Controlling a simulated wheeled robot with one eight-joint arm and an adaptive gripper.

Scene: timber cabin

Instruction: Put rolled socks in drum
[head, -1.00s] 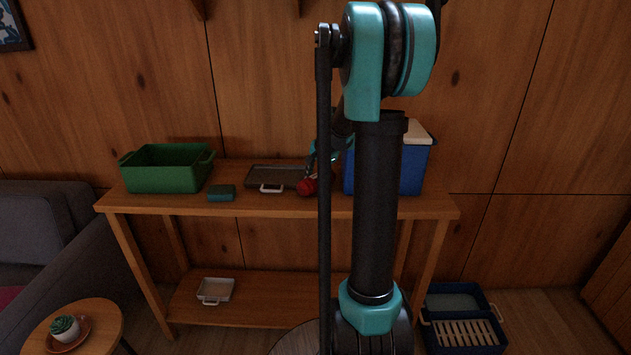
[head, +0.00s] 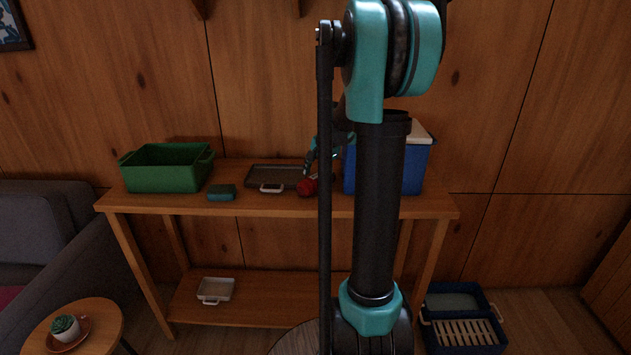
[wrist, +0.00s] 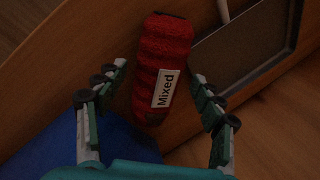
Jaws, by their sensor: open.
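The red ribbed roll (head: 307,187), which looks like the rolled socks, lies on the wooden bench top beside the dark tray. In the wrist view the roll (wrist: 163,62) carries a white label reading "Mixed". My gripper (wrist: 161,74) is open, with one finger on each side of the roll and gaps visible between. In the head view my gripper (head: 309,163) is just above the roll, partly hidden by my arm. A round, dark, ridged top (head: 292,341) shows at the bottom edge, mostly hidden; I cannot tell whether it is the drum.
A dark tray (head: 258,175) with a white handle lies left of the roll. A blue cooler (head: 411,176) stands close on its right. A green bin (head: 160,178) and a small teal block (head: 221,193) are further left. A blue crate (head: 460,318) is on the floor.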

